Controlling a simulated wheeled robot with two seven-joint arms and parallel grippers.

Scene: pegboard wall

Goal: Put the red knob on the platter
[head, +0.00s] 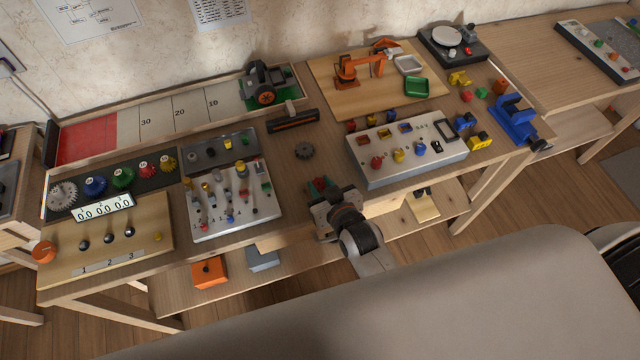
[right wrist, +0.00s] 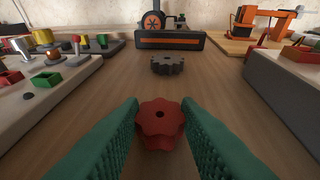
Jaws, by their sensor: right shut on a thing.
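The red knob (right wrist: 160,122) is lobed with a small dark hole in its top. In the right wrist view it sits between the green fingers of my right gripper (right wrist: 160,128), which is shut on it. In the head view my right gripper (head: 320,186) is low over the front part of the bench, and the knob is a small red patch between its fingers. The platter (head: 447,37) looks like the pale round disc on a dark turntable box at the back right, far from the gripper. My left gripper is not in view.
A dark gear (head: 304,151) lies just beyond my gripper. A grey box panel with coloured parts (head: 405,150) stands to the right, a metal peg panel (head: 235,203) to the left. An orange toy robot arm (head: 357,68) on a wooden board stands before the turntable (head: 465,50).

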